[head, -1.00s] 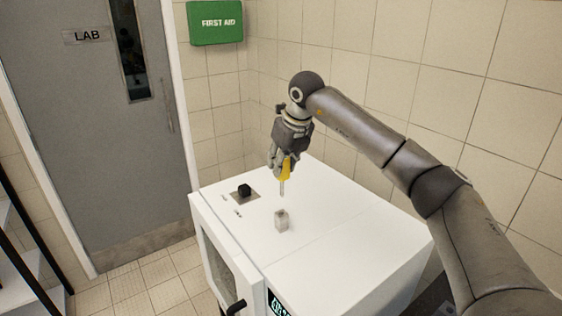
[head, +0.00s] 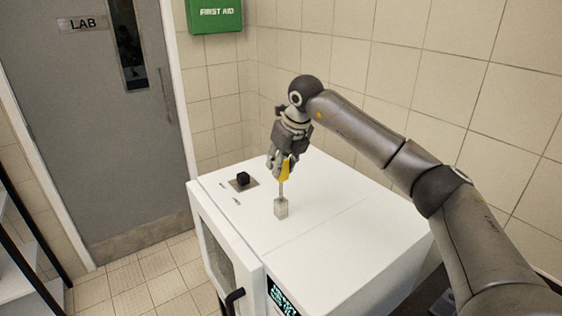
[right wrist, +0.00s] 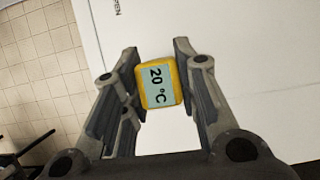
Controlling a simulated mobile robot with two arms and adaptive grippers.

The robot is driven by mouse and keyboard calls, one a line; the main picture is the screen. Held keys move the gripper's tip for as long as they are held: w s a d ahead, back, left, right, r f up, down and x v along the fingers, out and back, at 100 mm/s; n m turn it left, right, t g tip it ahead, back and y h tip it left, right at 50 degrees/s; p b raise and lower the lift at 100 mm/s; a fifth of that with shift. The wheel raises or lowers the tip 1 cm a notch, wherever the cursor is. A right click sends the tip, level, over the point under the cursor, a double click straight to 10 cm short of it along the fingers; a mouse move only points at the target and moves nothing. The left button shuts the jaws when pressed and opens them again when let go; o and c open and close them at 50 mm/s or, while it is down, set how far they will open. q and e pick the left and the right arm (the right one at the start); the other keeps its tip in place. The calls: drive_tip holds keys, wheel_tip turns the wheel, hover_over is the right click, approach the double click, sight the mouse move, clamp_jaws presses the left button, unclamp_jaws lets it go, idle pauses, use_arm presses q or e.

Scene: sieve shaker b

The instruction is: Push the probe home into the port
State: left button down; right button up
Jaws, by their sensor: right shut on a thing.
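The probe (head: 285,172) has a yellow body and a thin metal rod pointing down. My right gripper (head: 280,170) is shut on the yellow body and holds the probe roughly upright above the white cabinet. In the right wrist view the probe's display (right wrist: 157,86) reads 20 °C between the two fingers. The port (head: 281,208) is a small pale block on the cabinet top. The rod's lower end meets the top of the port; I cannot tell how far inside it is. A length of rod still shows between the yellow body and the port. My left gripper is not in view.
The white cabinet (head: 335,215) has a black knob (head: 243,179) left of the port and a door with a dark handle (head: 233,298) in front. Tiled walls stand close behind. A green first aid box (head: 214,14) hangs on the wall.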

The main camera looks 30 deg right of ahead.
sight(281, 181)
drive_tip(key=shift+f+b, duration=0.3)
drive_tip(key=shift+f, duration=0.15)
idle(0.7)
drive_tip(key=shift+f+b, duration=0.3)
drive_tip(key=shift+f, duration=0.2)
drive_tip(key=shift+f, duration=0.15)
idle(0.4)
drive_tip(key=shift+f+b, duration=0.6)
drive_tip(key=shift+f, duration=0.2)
drive_tip(key=shift+f, duration=0.3)
drive_tip(key=shift+f+b, duration=0.65)
drive_tip(key=shift+f, duration=0.05)
drive_tip(key=shift+f, duration=0.2)
idle(0.4)
drive_tip(key=shift+f+b, duration=0.3)
drive_tip(key=shift+f, duration=0.05)
